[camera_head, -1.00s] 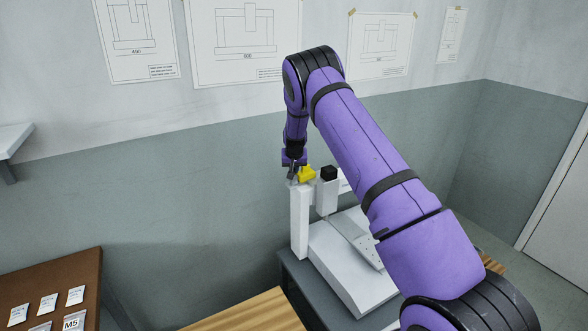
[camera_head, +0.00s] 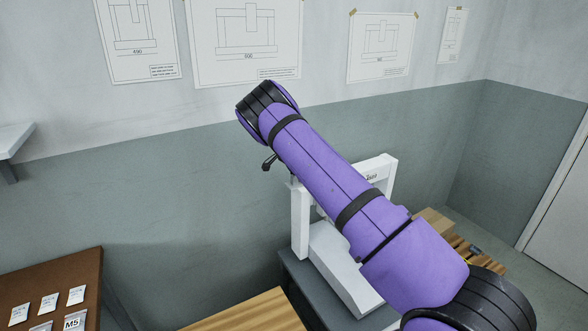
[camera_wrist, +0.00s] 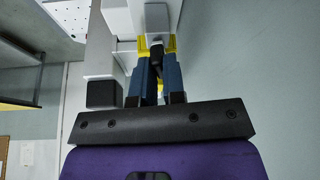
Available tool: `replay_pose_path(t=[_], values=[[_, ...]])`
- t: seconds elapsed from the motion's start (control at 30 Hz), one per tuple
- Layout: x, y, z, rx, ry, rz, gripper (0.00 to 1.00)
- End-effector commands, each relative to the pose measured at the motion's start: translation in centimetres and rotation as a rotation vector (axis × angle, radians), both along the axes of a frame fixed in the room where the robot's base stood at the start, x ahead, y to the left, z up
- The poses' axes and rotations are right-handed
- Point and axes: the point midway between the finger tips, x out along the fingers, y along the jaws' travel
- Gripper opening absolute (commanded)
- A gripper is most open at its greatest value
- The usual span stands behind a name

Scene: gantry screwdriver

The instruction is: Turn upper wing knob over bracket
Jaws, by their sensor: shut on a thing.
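In the head view my arm hides the knob and the jaws. The white gantry (camera_head: 300,222) stands on a grey table, partly behind my arm; it also shows at the top of the wrist view (camera_wrist: 98,40). The bracket cannot be clearly made out.
A black-ended block (camera_wrist: 103,95) lies close to the left of my fingers in the wrist view. A wooden surface (camera_head: 250,312) is in front of the gantry. A brown board with labels (camera_head: 60,285) is at lower left. A wall stands behind.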

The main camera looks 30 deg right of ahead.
Motion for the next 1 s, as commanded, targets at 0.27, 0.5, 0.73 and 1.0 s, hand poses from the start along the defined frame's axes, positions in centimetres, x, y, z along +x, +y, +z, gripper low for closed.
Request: replay_pose_path(t=[0.27,0.5,0.73,1.0], values=[[0.08,0.09,-0.06,0.001,0.001,-0.150,0.00],[0.07,0.08,-0.05,0.001,0.000,-0.208,0.00],[0.08,0.09,-0.05,0.002,0.000,-0.218,0.00],[0.09,0.11,-0.06,0.002,0.000,-0.218,0.17]])
